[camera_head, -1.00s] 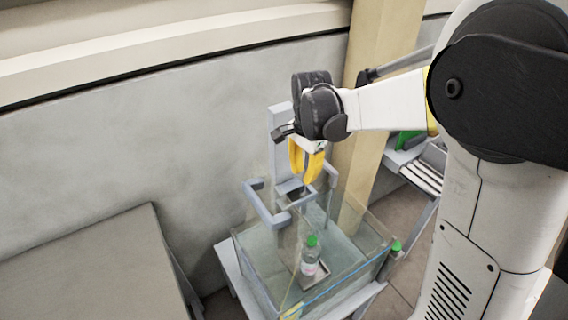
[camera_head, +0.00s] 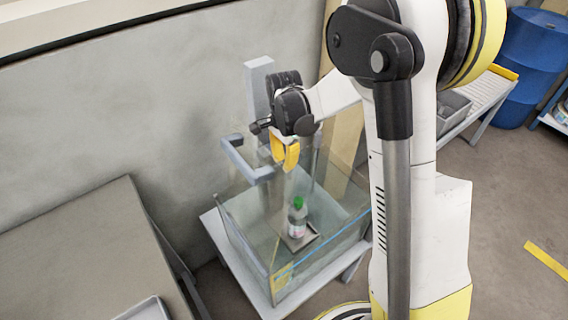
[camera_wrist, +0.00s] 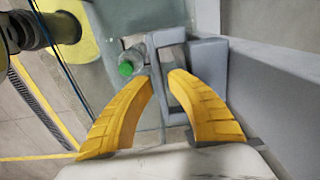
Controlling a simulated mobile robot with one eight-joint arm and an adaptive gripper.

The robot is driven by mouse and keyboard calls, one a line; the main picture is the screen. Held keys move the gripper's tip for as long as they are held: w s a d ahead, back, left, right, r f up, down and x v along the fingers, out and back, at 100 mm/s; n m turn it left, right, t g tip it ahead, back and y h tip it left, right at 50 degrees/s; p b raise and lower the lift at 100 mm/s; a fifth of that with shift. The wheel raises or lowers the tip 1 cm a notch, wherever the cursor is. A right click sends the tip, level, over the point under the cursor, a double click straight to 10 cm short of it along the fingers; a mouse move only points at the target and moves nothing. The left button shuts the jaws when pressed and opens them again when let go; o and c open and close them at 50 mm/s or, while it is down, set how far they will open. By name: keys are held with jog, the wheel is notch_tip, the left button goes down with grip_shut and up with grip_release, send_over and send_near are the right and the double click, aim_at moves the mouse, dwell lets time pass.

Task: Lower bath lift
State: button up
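The bath lift is a grey post with a frame-shaped arm (camera_head: 241,160) over a glass tank (camera_head: 232,230); the frame also shows in the wrist view (camera_wrist: 205,70). A clear bottle with a green cap (camera_head: 297,218) stands upright on the lift's small platform in the tank; it also shows in the wrist view (camera_wrist: 131,62). My gripper (camera_head: 289,166) is at about the height of the frame. In the wrist view, my gripper's yellow fingertips (camera_wrist: 161,82) are a little apart, with a grey bar of the frame seen between them. Whether they touch it is not clear.
The tank stands on a light bench (camera_head: 212,222) against the grey wall. A grey table (camera_head: 85,250) with a tray (camera_head: 147,310) is at the left. A blue barrel (camera_head: 530,60) and slatted conveyor (camera_head: 485,95) are at the right. Floor at the right is clear.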

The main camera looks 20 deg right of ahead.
jog(key=shift+c, duration=0.4)
grip_shut()
notch_tip(320, 180, down, 4)
jog(key=b, duration=0.2)
jog(key=shift+f+b, duration=0.25)
jog(key=shift+b, duration=0.1)
jog(key=shift+o, duration=0.4)
grip_release()
